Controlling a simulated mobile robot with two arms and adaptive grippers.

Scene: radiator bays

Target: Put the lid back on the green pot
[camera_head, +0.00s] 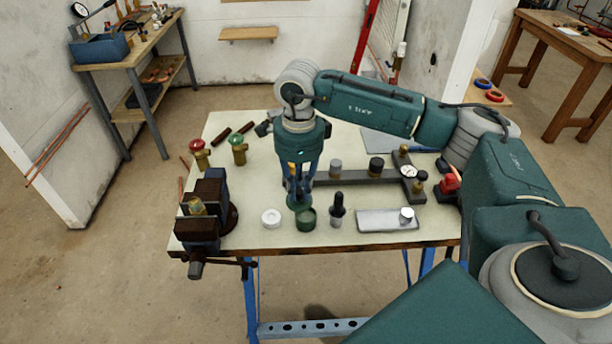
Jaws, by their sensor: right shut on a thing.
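The green pot (306,225) stands open near the front edge of the workbench, its dark inside partly showing. My right gripper (299,195) points down just behind and slightly left of the pot. It is shut on the green lid (296,206), a dark green disc beside the pot's rim in the picture. The lid does not cover the pot's opening. I cannot tell how high the lid is above the bench or whether it touches the rim. My left gripper is out of view.
A grey plate (378,220) lies further right. A vise (205,210) is at the left edge. A manifold bar (365,177) lies behind.

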